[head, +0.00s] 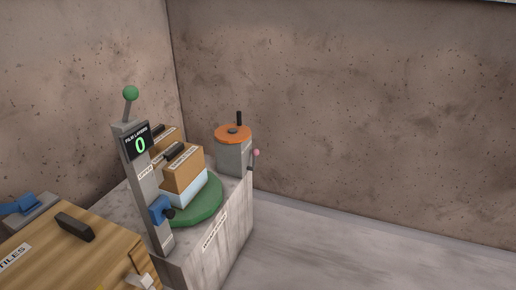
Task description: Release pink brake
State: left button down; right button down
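The pink brake shows as a small pink ball (256,153) on a short dark lever. It sticks up at the right side of a grey drum housing (234,158) at the back of the stone slab (236,222). The housing has an orange wheel (233,134) on top with an upright black handle. The lever's lower end is too small to make out.
A grey post (145,190) with a green-knobbed lever (130,94) and a display reading 0 stands at the slab's front. Boxes (183,170) sit on a green turntable (207,208). A wooden crate (95,258) is front left. Floor (340,250) to the right is clear.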

aim_at(256, 153)
jog(key=i+l+z, duration=0.25)
jog(key=i, duration=0.8)
jog(key=i+l+z, duration=0.3)
jog(key=i, duration=0.75)
jog(key=k+j, duration=0.05)
jog(key=j, duration=0.05)
